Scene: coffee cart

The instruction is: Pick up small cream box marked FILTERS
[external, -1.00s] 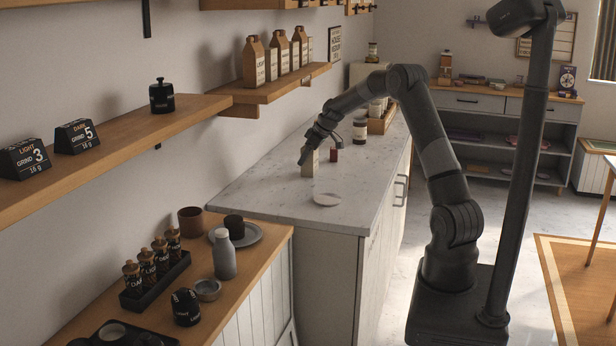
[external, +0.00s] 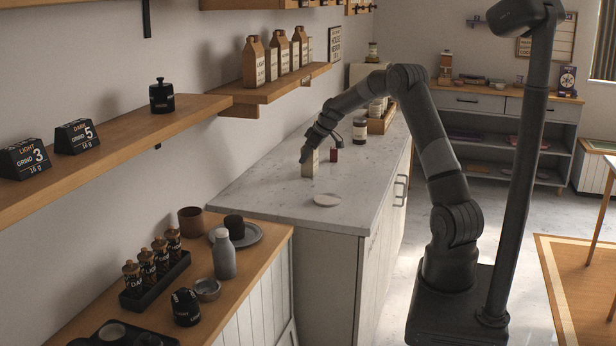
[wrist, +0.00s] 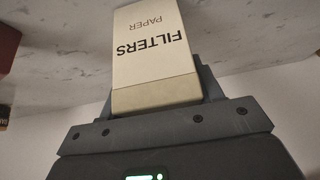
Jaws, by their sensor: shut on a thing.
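The small cream box marked FILTERS (wrist: 150,50) fills the middle of the wrist view, with its lettering facing the camera. In the external view the box (external: 310,165) is upright at the marble counter, towards its wall side. My gripper (external: 308,150) reaches it from above, and its fingers lie on both sides of the box. In the wrist view my gripper (wrist: 160,98) is shut on the box. I cannot tell whether the box's base touches the counter.
A small dark red item (external: 334,155) stands just right of the box, and a dark jar (external: 360,130) is farther back. A white round dish (external: 327,200) lies nearer on the counter (external: 270,195). A wooden shelf (external: 270,90) with paper bags hangs above the counter.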

